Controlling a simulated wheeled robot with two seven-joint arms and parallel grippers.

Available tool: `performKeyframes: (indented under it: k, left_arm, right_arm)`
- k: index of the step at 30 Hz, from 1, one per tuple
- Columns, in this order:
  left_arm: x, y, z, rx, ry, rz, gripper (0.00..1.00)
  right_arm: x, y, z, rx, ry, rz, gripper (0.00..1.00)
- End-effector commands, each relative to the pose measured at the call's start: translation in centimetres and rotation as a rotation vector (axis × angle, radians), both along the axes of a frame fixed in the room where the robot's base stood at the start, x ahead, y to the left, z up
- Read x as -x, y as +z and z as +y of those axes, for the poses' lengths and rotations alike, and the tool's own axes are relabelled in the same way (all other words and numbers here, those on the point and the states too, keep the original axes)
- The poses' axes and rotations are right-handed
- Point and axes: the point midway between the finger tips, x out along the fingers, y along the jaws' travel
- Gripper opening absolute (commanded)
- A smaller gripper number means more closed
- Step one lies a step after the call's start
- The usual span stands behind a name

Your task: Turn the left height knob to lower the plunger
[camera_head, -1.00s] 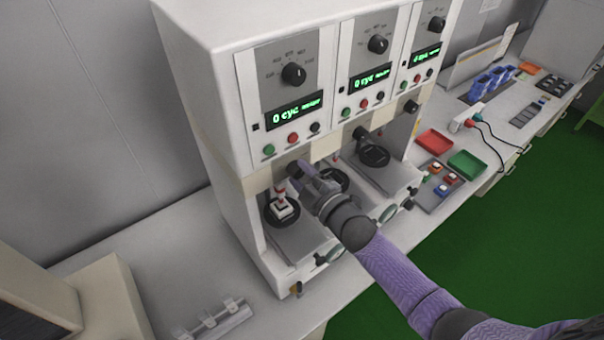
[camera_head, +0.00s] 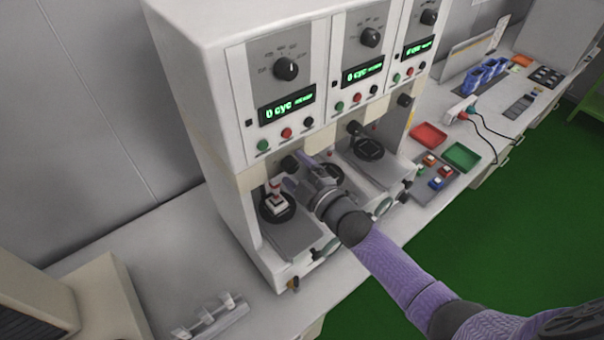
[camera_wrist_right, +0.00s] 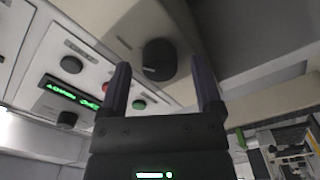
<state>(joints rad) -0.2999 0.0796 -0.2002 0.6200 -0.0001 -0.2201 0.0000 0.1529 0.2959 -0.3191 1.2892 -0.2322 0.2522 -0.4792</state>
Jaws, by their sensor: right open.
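The left height knob (camera_head: 290,163) is a round black knob under the left station's panel. In the right wrist view the knob (camera_wrist_right: 158,60) shows ahead, in the gap between the fingertips. My right gripper (camera_head: 296,172) is open at the knob, one finger on each side of it in the picture; contact cannot be told. Its fingers also show in the wrist view (camera_wrist_right: 160,66), apart and empty. The plunger (camera_head: 275,184) shows as a small reddish part above a red and white switch (camera_head: 278,202) on a round black plate. My left gripper is out of view.
The white test machine (camera_head: 200,90) has two more stations to the right, with a knob (camera_head: 354,128) at the middle one. Red (camera_head: 429,135) and green (camera_head: 462,156) trays lie farther right.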

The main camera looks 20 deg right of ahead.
Motion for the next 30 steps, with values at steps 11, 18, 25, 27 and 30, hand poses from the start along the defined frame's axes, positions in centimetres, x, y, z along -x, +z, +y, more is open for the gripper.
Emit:
performKeyframes:
  k: [11, 18, 25, 27, 30]
  left_arm:
    - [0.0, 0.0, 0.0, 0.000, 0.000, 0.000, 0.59]
    - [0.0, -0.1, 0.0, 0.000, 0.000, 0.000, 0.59]
    - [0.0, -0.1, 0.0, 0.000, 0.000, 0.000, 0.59]
    - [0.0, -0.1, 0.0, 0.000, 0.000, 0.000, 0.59]
    - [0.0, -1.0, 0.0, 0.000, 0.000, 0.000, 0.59]
  right_arm:
    - [7.6, -0.2, -2.7, 0.000, 0.001, 0.004, 0.83]
    - [9.1, 0.0, -3.3, 0.000, 0.000, 0.001, 0.83]
    - [9.1, 0.0, -3.3, 0.000, 0.001, 0.001, 0.83]
    - [9.1, 0.0, -3.3, 0.000, 0.001, 0.001, 0.83]
    - [9.2, -1.9, -3.5, -0.011, -0.014, 0.034, 0.83]
